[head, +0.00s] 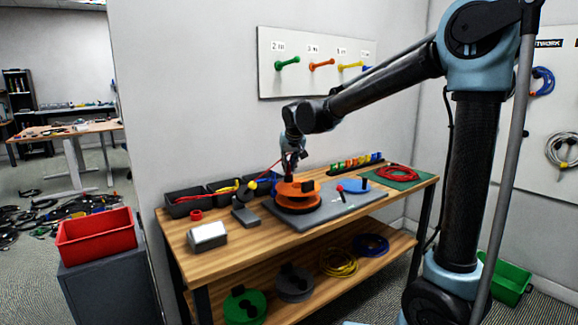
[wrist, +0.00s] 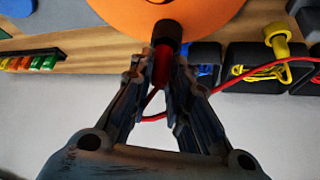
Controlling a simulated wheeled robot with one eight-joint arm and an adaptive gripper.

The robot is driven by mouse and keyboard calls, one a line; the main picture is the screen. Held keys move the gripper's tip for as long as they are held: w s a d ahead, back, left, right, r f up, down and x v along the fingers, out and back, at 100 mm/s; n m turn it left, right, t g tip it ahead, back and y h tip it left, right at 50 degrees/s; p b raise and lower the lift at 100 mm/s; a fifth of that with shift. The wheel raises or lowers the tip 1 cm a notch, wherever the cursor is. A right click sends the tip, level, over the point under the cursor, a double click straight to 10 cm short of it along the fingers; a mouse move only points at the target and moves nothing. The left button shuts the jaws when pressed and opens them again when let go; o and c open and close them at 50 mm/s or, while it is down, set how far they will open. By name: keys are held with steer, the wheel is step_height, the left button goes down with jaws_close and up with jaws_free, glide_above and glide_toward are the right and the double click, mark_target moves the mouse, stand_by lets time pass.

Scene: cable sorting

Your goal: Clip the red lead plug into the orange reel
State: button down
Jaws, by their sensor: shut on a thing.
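My gripper (wrist: 161,75) is shut on the red lead plug (wrist: 162,68), which has a black end. In the wrist view the black end overlaps the rim of the orange reel (wrist: 210,12); I cannot tell whether it touches the reel or sits in a clip. The thin red lead (wrist: 240,100) curves behind the fingers and off to the right. In the head view my gripper (head: 291,163) points down just above the orange reel (head: 298,203), which stands on a grey board (head: 335,208). The plug is too small to make out there.
Dark bins (head: 183,207) with cables line the bench's back left. A blue disc (head: 352,186) and a red-topped peg (head: 340,188) are on the board's right. A red cable coil (head: 397,173) lies on a green mat. A white-topped box (head: 208,236) stands front left.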

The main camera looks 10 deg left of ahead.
stand_by(0.3)
steer(key=c, duration=1.4)
jaws_free()
steer(key=shift+c, duration=0.2)
steer(key=v, duration=1.2)
steer(key=s+d+f+m+h, duration=0.1)
steer(key=d+f, duration=0.1)
steer(key=d, duration=0.6)
steer(key=d+f, duration=0.3)
steer(key=d, duration=0.5)
steer(key=s+d+f+m+g+h, duration=0.1)
steer(key=s+d+f+m, duration=0.1)
steer(key=s+d+f, duration=0.7)
steer(key=s+d+f+m+g+h, duration=0.15)
steer(key=s+d+f, duration=0.35)
steer(key=d, duration=0.8)
steer(key=s+d+f+g, duration=0.1)
steer(key=s+d+f, duration=0.3)
steer(key=s+f, duration=0.4)
steer(key=shift+s+m+y, duration=0.35)
steer(key=shift+s, duration=0.5)
